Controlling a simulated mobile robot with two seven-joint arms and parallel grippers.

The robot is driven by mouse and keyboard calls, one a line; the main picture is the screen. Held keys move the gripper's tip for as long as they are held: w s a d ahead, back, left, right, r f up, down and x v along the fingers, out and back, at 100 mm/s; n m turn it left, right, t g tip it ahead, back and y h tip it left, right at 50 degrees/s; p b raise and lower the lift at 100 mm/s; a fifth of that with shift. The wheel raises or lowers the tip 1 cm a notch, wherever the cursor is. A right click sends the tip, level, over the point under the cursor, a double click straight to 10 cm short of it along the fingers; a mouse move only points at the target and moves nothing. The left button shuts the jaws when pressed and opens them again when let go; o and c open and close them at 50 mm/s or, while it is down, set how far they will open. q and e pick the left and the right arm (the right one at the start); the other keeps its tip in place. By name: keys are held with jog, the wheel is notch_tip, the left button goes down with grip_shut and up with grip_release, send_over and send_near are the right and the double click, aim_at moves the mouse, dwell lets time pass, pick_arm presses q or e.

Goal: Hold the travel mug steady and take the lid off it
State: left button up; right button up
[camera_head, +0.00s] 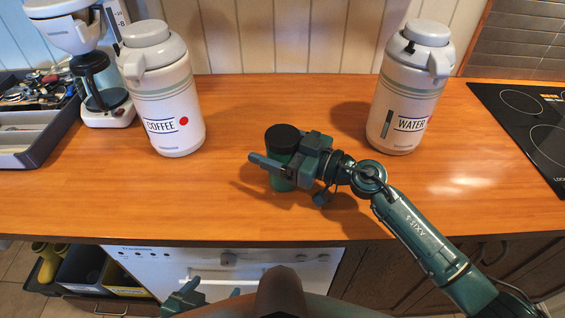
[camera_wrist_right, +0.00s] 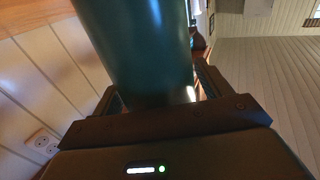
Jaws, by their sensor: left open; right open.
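The travel mug is green with a black lid (camera_head: 283,138) and stands upright on the wooden counter. The lid sits on top of the mug. My right gripper (camera_head: 276,168) is at the mug, with its open fingers on either side of the green body. In the right wrist view the mug body (camera_wrist_right: 140,50) fills the space between the fingers; contact cannot be told. My left gripper (camera_head: 205,297) is open and empty, low in front of the counter, far from the mug. Part of the mug body is hidden behind my right gripper.
A coffee flask (camera_head: 165,95) stands left of the mug and a water flask (camera_head: 405,95) to the right. A coffee machine (camera_head: 85,60) and a utensil tray (camera_head: 50,150) are at the far left, a black cooktop (camera_head: 535,125) at the right. The counter's front left is clear.

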jog(key=shift+c, duration=0.6)
jog(key=c, duration=1.1)
jog(key=shift+r, duration=0.1)
jog(key=shift+r, duration=0.3)
notch_tip(320, 180, up, 8)
jog(key=p, duration=0.4)
jog(key=shift+f, duration=0.15)
pick_arm(q)
jog(key=shift+s+a+r+g+y, duration=0.3)
jog(key=shift+a+r+g, duration=0.1)
jog(key=shift+a+r, duration=0.1)
pick_arm(e)
jog(key=shift+r, duration=0.8)
